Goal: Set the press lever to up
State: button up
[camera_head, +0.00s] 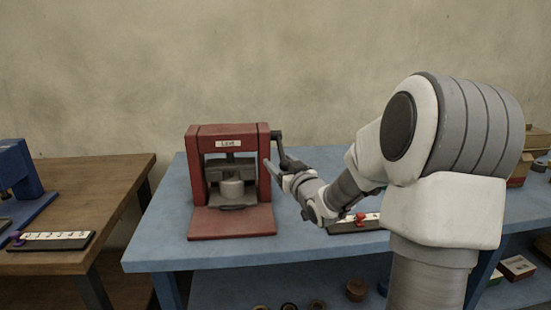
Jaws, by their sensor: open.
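The lever runs from a pivot near the top of the press downward, slanting slightly right. My gripper (277,166) is at the lower end of the lever, close beside the right post. It is open. Its fingers overlap the lever's end in the picture, so I cannot tell whether they touch it or stand around it.
The blue table (165,235) has free room left of the press. A numbered strip with a red marker (360,217) lies right of it, partly behind my arm. A wooden table (85,190) at left holds a blue device (18,175) and another strip (50,238). Boxes stand at right.

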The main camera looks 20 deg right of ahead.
jog(key=shift+w, duration=0.4)
jog(key=shift+c, duration=0.2)
jog(key=c, duration=1)
grip_shut()
jog(key=shift+a, duration=0.1)
